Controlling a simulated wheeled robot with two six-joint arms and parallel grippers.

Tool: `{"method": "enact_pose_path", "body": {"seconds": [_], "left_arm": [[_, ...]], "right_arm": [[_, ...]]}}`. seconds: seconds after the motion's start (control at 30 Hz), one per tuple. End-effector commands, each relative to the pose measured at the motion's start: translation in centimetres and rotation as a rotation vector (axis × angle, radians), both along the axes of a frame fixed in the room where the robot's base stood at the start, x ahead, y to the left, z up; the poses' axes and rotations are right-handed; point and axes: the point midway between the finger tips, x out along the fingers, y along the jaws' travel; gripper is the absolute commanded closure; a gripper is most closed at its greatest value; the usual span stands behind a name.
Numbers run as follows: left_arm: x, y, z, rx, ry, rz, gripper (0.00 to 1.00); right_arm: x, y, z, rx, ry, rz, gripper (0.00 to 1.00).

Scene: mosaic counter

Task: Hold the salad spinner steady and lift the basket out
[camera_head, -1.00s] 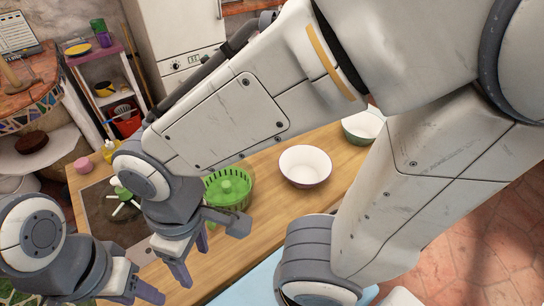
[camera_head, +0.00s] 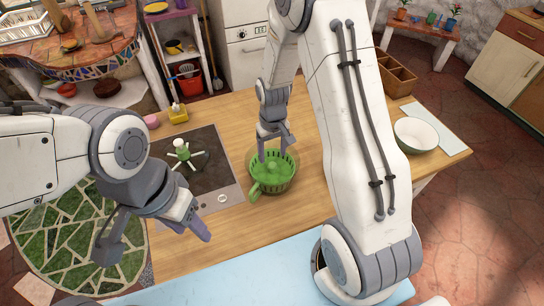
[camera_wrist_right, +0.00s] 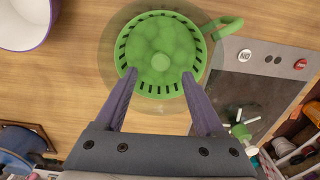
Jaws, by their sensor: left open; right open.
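The green slotted basket (camera_head: 285,182) of the salad spinner stands on the wooden counter, with rounded green lumps inside. In the right wrist view the basket (camera_wrist_right: 160,52) sits inside a clear, see-through bowl (camera_wrist_right: 108,62), and a green handle (camera_wrist_right: 222,26) sticks out at its upper right. My right gripper (camera_head: 273,154) is open and points down over the basket. In its wrist view the open fingertips (camera_wrist_right: 160,75) reach the basket's near rim; contact cannot be told. My left gripper (camera_head: 157,240) is open and empty, left of the spinner near the counter's front.
A white bowl with a purple rim (camera_wrist_right: 25,22) is beside the spinner. Another white bowl (camera_head: 416,133) and a wooden divided box (camera_head: 396,74) stand right of my right arm.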

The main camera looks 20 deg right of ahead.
Motion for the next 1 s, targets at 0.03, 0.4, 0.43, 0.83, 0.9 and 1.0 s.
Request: {"method": "enact_pose_path", "body": {"seconds": [0.03, 0.4, 0.43, 0.83, 0.9, 1.0], "left_arm": [[0.0, 0.0, 0.3, 0.000, 0.000, -0.001, 0.50], [0.0, 0.0, 2.3, 0.000, 0.000, -0.004, 0.50], [0.0, 0.0, 2.4, 0.000, 0.000, -0.004, 0.50], [0.0, 0.0, 2.9, 0.000, 0.000, -0.005, 0.50], [0.0, 0.0, 2.9, 0.000, 0.000, -0.005, 0.50], [0.0, 0.0, 2.9, 0.000, 0.000, -0.005, 0.50]], "right_arm": [[-0.1, 0.0, -0.6, 0.000, 0.005, 0.001, 0.29], [-0.3, 0.0, -6.8, 0.001, 0.006, 0.000, 0.29], [-0.3, 0.0, -7.2, 0.001, 0.006, 0.000, 0.29], [-0.1, 0.0, -9.5, 0.000, 0.001, 0.000, 0.29], [-0.1, 0.0, -9.5, 0.000, 0.001, 0.000, 0.29], [-0.1, 0.0, -9.5, 0.000, 0.001, 0.000, 0.29]]}}
